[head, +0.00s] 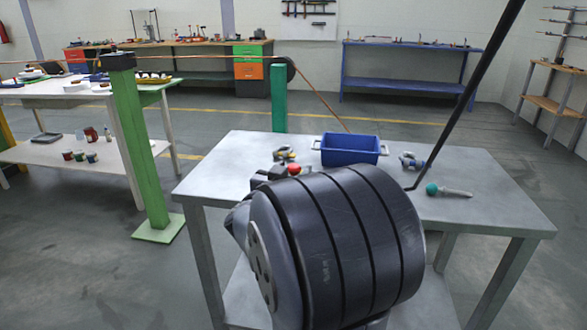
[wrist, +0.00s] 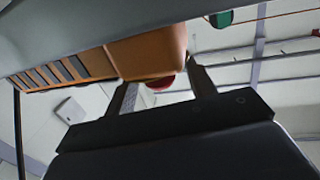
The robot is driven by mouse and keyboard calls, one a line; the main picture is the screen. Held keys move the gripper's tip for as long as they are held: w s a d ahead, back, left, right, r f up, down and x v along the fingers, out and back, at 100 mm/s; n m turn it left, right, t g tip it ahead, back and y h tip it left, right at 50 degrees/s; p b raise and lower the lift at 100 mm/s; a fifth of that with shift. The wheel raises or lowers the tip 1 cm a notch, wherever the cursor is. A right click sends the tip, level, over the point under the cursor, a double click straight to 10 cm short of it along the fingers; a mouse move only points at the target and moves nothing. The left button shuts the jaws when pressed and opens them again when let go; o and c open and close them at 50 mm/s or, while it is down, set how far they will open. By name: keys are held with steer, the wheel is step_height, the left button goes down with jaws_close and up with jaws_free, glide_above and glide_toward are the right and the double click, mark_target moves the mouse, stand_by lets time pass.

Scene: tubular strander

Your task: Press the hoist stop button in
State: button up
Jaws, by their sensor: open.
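In the wrist view my gripper (wrist: 160,85) is open, with its two dark fingers spread apart and nothing held between them. A red rounded piece (wrist: 160,83), which looks like the stop button, shows between the fingertips below an orange block (wrist: 148,52). My gripper is not clearly visible there, behind my large dark arm link.
The grey table (head: 235,160) holds a blue bin (head: 350,150), shackles (head: 410,161) and a green-ended tool (head: 448,191). A green post (head: 145,150) stands left, a teal post (head: 278,100) behind. A dark slanted pole (head: 470,85) crosses at right. Open floor lies behind.

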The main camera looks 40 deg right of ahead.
steer(key=p+v, duration=0.2)
steer(key=v, duration=0.7)
steer(key=shift+s+a, duration=0.15)
steer(key=shift+a, duration=0.15)
steer(key=shift+d, duration=0.1)
steer(key=b+x, duration=0.2)
steer(key=x, duration=0.9)
steer(key=shift+b, duration=0.4)
steer(key=shift+s+a+r, duration=0.25)
steer(key=shift+a+r, duration=0.3)
steer(key=shift+r, duration=0.1)
steer(key=shift+s+a+f, duration=0.1)
steer(key=shift+s+a, duration=0.1)
steer(key=shift+a, duration=0.15)
